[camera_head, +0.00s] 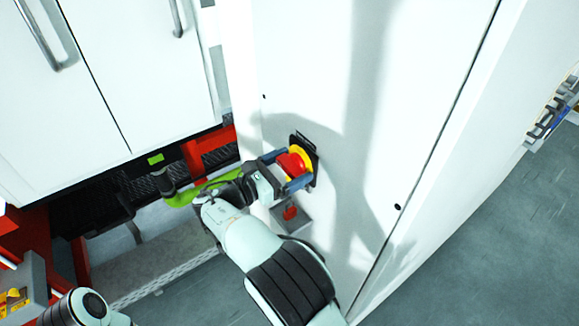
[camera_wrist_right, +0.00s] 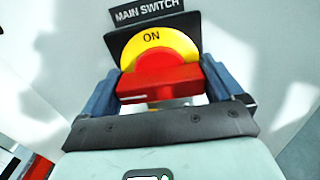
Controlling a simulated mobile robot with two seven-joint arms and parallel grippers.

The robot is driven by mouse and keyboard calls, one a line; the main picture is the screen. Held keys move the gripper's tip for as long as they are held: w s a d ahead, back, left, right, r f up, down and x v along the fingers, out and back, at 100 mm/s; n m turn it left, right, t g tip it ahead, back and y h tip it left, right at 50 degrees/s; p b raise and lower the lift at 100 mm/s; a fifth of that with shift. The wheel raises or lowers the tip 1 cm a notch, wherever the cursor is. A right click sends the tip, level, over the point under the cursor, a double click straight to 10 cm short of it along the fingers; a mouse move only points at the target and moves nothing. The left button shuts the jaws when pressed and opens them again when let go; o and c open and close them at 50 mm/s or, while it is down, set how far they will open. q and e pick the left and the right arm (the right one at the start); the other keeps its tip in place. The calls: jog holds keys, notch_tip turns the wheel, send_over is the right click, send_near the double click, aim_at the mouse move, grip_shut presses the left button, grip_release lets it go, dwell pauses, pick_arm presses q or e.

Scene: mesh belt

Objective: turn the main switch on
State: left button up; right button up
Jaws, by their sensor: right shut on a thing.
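The main switch is a red knob (camera_head: 293,164) on a yellow disc (camera_head: 303,158) with a black plate, mounted on the white cabinet panel (camera_head: 330,90). In the right wrist view the red knob (camera_wrist_right: 158,82) lies level across the picture, below the word ON on the yellow disc (camera_wrist_right: 152,47). The plate (camera_wrist_right: 148,12) above reads MAIN SWITCH. My right gripper (camera_head: 285,170) is at the switch, its two blue-grey fingers (camera_wrist_right: 158,88) on either side of the red knob, shut on it. My left arm shows only in part at the bottom left; its fingers are not seen.
A grey box with a red button (camera_head: 290,212) sits on the panel just below the switch. White cabinet doors (camera_head: 120,70) with handles stand at the left, above a machine with red parts (camera_head: 210,141) and a green bar (camera_head: 200,192). Grey floor (camera_head: 490,230) is clear at the right.

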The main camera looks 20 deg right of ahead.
jog(key=m, duration=0.4)
jog(key=shift+m+b, duration=0.3)
jog(key=shift+b, duration=0.05)
jog(key=m+b, duration=0.1)
jog(key=m, duration=0.2)
jog(key=shift+s+f+m, duration=0.1)
jog(key=shift+f+m, duration=0.05)
jog(key=shift+m, duration=0.15)
jog(key=m+b, duration=0.3)
jog(key=m, duration=0.1)
jog(key=shift+m, duration=0.3)
pick_arm(q)
jog(key=s+f+b, duration=0.3)
jog(key=s+f, duration=0.1)
jog(key=f, duration=0.5)
jog(key=shift+s+f+g, duration=0.2)
jog(key=shift+s+g, duration=0.1)
pick_arm(e)
jog(key=shift+m, duration=2.4)
jog(key=o, duration=0.7)
pick_arm(q)
jog(key=shift+w+r, duration=0.1)
jog(key=shift+r, duration=0.2)
pick_arm(e)
jog(key=v, duration=1.3)
jog(key=shift+a, duration=0.25)
